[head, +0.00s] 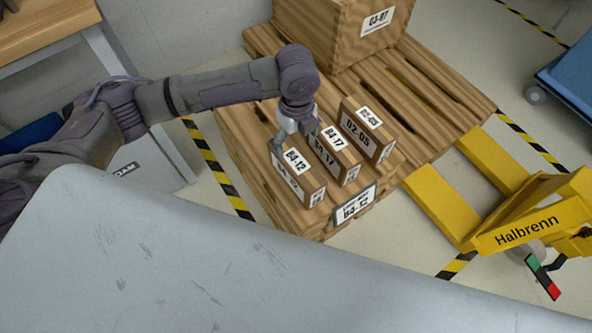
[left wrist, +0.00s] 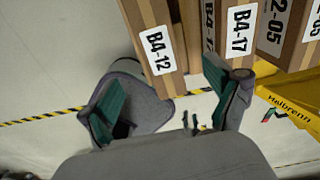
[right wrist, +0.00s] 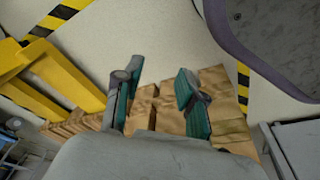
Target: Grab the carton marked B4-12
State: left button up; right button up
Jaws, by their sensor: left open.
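The carton marked B4-12 (head: 311,190) is a brown box on the wooden pallet, at the near left end of a row of three. Its label also shows in the left wrist view (left wrist: 158,50). My left gripper (head: 294,137) is open, just behind and above this carton and close to the B4-17 carton. In the left wrist view its fingers (left wrist: 168,103) are spread, with the B4-12 carton beyond them. Whether a finger touches it I cannot tell. My right gripper (right wrist: 156,97) is open and empty in the right wrist view, above floor and slatted wood.
The B4-17 carton (head: 348,172) and D2-05 carton (head: 384,150) stand beside it, with narrow gaps. A large G3-07 box (head: 340,40) stands at the back of the pallet (head: 425,85). A yellow pallet jack (head: 530,222) is at right; a blue cart (head: 575,80) stands beyond.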

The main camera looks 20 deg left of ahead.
aim_at(296, 160)
pick_arm(q)
notch_tip(296, 160, down, 7)
jog(key=shift+r+b, duration=0.15)
jog(key=shift+b, duration=0.55)
notch_tip(296, 160, down, 6)
jog(key=shift+s+r+b, duration=0.1)
jog(key=shift+s+b, duration=0.05)
jog(key=shift+b, duration=0.7)
pick_arm(e)
jog(key=w+r, duration=0.3)
jog(key=r, duration=0.8)
jog(key=shift+a+t, duration=0.15)
jog(key=shift+t, duration=0.25)
pick_arm(q)
jog(key=shift+c, duration=0.3)
pick_arm(e)
jog(key=shift+w, duration=0.1)
pick_arm(q)
grip_shut()
